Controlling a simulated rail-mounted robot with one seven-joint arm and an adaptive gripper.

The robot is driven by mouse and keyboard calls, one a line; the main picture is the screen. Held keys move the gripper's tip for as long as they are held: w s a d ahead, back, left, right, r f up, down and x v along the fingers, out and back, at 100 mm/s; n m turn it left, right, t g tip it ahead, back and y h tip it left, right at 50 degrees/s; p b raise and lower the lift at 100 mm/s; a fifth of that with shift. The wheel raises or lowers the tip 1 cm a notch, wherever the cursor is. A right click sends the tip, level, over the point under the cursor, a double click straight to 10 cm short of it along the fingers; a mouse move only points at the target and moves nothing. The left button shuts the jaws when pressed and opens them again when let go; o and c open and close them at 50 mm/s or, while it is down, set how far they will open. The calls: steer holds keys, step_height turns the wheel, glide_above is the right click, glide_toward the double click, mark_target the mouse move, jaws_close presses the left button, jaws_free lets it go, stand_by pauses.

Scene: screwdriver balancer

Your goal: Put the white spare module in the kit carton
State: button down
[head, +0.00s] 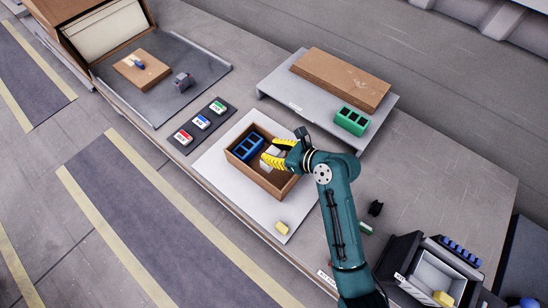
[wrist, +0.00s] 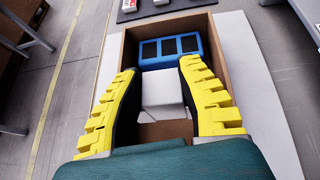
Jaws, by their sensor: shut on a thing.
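My gripper (head: 276,153) has yellow ridged fingers and reaches into the open brown kit carton (head: 272,182). In the wrist view the gripper (wrist: 162,100) is shut on the white spare module (wrist: 162,92), with one finger on each side of it. The module is inside the carton's outline; whether it touches the floor cannot be told. In the head view the module is mostly hidden by the fingers. A blue module with dark openings (head: 250,147) sits in the carton's far-left part, and it also shows in the wrist view (wrist: 168,50) just beyond the white module.
The carton stands on a white mat (head: 222,177) with a yellow block (head: 282,228) near its corner. A dark strip with red, blue and green labelled blocks (head: 201,122) lies left. A grey raised shelf (head: 283,85) holds a green module (head: 352,120) and a brown board (head: 340,78).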

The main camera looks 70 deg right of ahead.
step_height(320, 180, down, 3)
steer(key=shift+f+b, duration=0.1)
steer(key=shift+b, duration=0.4)
steer(key=shift+f+p, duration=0.35)
steer(key=shift+f, duration=0.15)
steer(key=c, duration=0.7)
jaws_free()
steer(key=shift+c, duration=0.2)
steer(key=shift+r, duration=0.1)
steer(key=shift+r+b, duration=0.35)
steer(key=p+v, duration=0.3)
steer(key=v, duration=0.9)
steer(key=shift+r, duration=0.2)
